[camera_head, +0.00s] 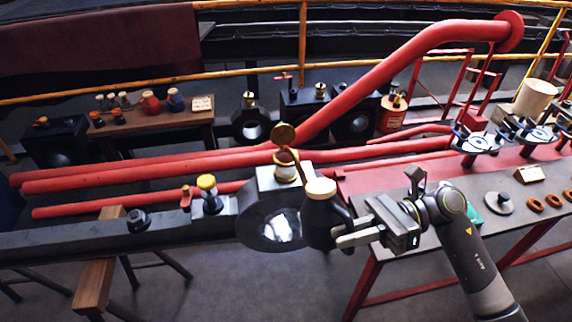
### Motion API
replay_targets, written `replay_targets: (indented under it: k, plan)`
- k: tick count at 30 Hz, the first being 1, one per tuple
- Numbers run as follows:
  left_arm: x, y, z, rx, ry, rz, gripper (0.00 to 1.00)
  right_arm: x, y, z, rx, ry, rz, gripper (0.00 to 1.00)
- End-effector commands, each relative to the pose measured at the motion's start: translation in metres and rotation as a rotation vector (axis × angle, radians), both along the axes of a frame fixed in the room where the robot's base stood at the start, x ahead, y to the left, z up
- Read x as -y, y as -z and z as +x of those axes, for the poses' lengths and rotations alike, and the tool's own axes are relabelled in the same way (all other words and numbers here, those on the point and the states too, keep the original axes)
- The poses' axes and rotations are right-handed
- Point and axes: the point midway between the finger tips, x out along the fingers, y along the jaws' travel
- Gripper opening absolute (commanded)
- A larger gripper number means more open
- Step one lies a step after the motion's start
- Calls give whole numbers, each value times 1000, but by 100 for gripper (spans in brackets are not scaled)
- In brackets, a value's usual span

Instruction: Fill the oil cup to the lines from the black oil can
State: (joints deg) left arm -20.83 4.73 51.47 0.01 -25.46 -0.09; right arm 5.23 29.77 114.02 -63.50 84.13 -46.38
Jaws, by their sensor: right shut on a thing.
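The oil cup (287,172) is a small brass cup with its round lid (284,134) standing up open. It sits on the pale top of the dark rod end with a round bore. The black oil can (320,222) has a cream-coloured top and is just right of the cup, overlapping the rod end in the head view. My right gripper (347,232) is shut on the oil can from its right side. The oil level and lines are too small to see. My left gripper is out of view.
The dark rod (180,236) stretches left on a wooden trestle (96,270), carrying a yellow-capped fitting (207,190). A red-framed bench (480,228) with rings and a disc stands right. Thick red pipes (150,170) pass behind. A small table (150,128) with bottles stands back left.

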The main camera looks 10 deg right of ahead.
Motion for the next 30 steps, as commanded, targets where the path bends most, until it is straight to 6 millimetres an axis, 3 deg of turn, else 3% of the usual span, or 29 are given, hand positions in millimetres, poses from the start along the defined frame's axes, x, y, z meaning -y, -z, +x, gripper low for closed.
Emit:
replay_targets:
  k: [30]
  plan:
    - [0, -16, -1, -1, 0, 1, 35, 0, -23, 1, -74, -1, -22, 0]
